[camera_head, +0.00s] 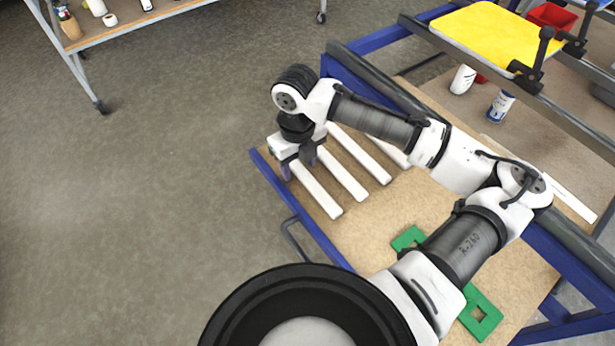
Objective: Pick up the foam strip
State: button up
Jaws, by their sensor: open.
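Several white foam strips lie side by side on the tan board of the blue-framed cart. The leftmost strip (318,192) is nearest the cart's left edge. A second strip (344,176) and a third strip (362,156) lie to its right, and another strip (390,151) is partly covered by my arm. My gripper (300,168) points down at the far end of the leftmost strip. Its jaws are open, with one dark finger on each side of that strip. The strip's far end is hidden under the gripper, and I cannot tell whether the fingers touch it.
Green pieces with square holes (482,315) lie on the board (390,222), partly under my arm. A yellow panel (490,36), a red bin (552,17) and white containers (463,79) are at the upper right. A shelf (130,20) stands upper left. The floor to the left is clear.

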jog(key=c, duration=1.1)
jog(key=shift+o, duration=0.2)
jog(key=shift+r, duration=0.15)
